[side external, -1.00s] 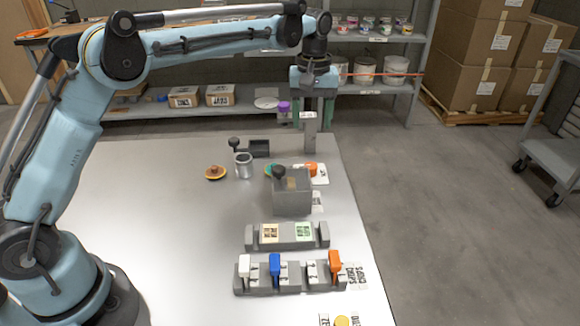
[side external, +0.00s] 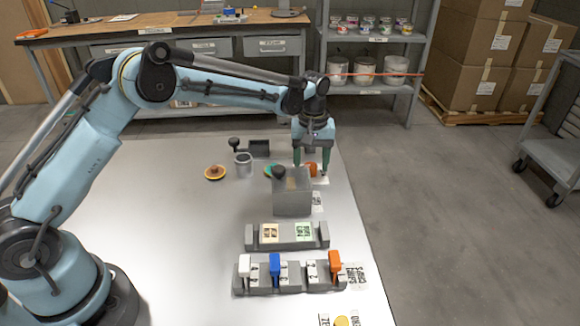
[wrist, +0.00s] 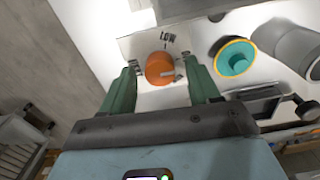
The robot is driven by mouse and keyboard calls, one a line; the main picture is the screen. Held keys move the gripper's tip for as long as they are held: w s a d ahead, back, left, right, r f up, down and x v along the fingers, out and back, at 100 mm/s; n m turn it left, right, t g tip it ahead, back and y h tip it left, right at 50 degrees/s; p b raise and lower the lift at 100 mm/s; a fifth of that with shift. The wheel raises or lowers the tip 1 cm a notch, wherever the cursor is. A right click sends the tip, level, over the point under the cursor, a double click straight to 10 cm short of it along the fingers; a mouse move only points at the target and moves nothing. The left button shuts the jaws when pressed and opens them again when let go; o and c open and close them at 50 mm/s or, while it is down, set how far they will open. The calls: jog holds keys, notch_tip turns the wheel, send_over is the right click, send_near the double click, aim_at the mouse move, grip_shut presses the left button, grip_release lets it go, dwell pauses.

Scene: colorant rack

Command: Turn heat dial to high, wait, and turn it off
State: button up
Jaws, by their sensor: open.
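The orange heat dial (side external: 310,170) sits on a white plate near the far right part of the table. In the wrist view the dial (wrist: 159,70) has a pale pointer mark towards the picture's right, and the word LOW (wrist: 168,38) shows above it. My gripper (side external: 311,163) is open and points down over the dial, with one green finger on each side. In the wrist view the fingertips of my gripper (wrist: 161,66) straddle the dial with a gap on both sides. Whether they are down at its height is hard to tell. Any other label is hidden.
A grey box with a black knob (side external: 291,192) stands just in front of the dial. Switches (side external: 275,268) line the front. The table is clear at left.

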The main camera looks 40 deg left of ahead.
jog(key=shift+f, duration=0.2)
jog(key=c, duration=1)
jog(key=shift+c, duration=0.2)
jog(key=m, duration=0.5)
jog(key=shift+m, duration=0.3)
jog(key=m, duration=0.6)
jog(key=shift+m, duration=0.3)
